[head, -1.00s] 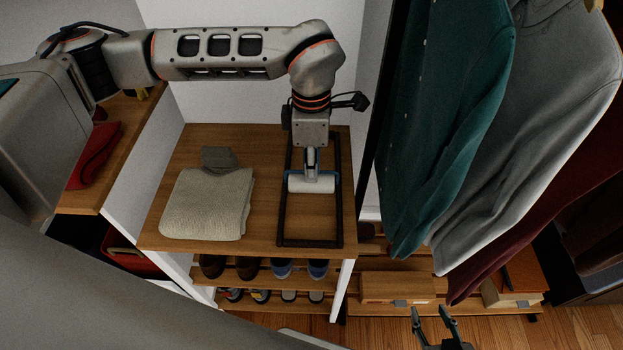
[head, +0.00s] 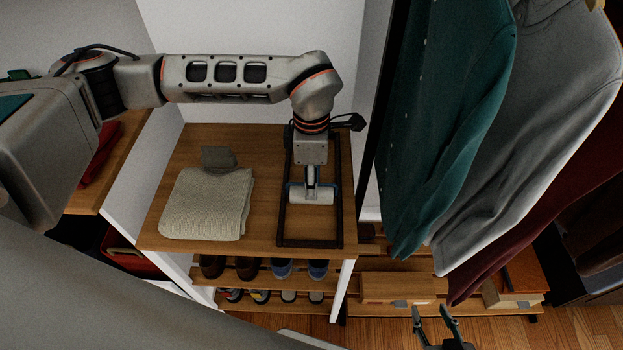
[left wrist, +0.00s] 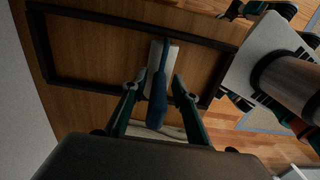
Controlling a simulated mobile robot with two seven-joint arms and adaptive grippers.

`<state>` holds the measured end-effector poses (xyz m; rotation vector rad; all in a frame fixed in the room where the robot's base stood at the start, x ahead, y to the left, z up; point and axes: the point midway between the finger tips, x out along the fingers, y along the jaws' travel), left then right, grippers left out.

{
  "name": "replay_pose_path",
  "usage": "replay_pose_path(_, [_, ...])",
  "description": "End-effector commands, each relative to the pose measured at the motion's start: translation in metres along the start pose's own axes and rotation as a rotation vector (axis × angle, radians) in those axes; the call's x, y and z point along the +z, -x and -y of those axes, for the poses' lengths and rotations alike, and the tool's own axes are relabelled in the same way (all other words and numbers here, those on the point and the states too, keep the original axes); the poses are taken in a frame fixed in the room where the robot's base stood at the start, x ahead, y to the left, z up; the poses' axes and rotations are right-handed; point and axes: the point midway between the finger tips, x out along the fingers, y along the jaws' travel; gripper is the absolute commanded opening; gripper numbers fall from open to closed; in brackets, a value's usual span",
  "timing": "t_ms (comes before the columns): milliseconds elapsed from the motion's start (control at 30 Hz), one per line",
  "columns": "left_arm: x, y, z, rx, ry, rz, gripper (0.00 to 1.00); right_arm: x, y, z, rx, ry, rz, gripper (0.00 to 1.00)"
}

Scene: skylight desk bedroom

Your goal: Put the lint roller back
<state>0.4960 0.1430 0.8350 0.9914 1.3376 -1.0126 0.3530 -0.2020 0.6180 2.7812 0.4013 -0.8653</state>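The lint roller (head: 311,197) has a white roll and a blue frame and handle. It is inside the dark rectangular frame (head: 282,220) on the wooden shelf top; I cannot tell if it rests fully on the wood. In the left wrist view its blue handle (left wrist: 157,105) points towards the camera, with the white roll beyond. My left gripper (left wrist: 154,88) is open, its fingers apart on either side of the handle with gaps showing. In the head view the wrist hides most of those fingers. My right gripper (head: 433,312) is open and empty, low at the bottom edge.
A folded beige cloth (head: 205,205) lies left of the dark frame on the shelf (head: 262,150). Several shoes (head: 282,268) stand on racks below. Hanging clothes (head: 445,120) crowd the right side. A wooden box (head: 395,288) sits low on the right.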

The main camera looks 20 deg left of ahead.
Motion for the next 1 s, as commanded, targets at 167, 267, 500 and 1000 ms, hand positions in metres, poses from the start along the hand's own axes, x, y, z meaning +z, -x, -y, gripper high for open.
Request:
replay_pose_path(167, [0.0,0.0,0.0,0.0,0.0,0.0,0.28,0.0,0.0,0.0,0.0,0.0,0.0,0.4])
replay_pose_path(267, [0.0,0.003,0.0,0.0,0.001,0.0,0.28,-0.001,0.0,-0.001,0.001,0.0,-0.001,0.4])
replay_pose_path(500, [0.0,0.035,-0.001,0.006,0.0,0.002,0.28,0.0,0.001,0.0,0.0,-0.001,0.001,0.4])
replay_pose_path(1000, [0.0,0.118,0.0,0.002,0.0,0.0,0.28,0.0,0.001,0.0,-0.002,-0.003,0.004,0.4])
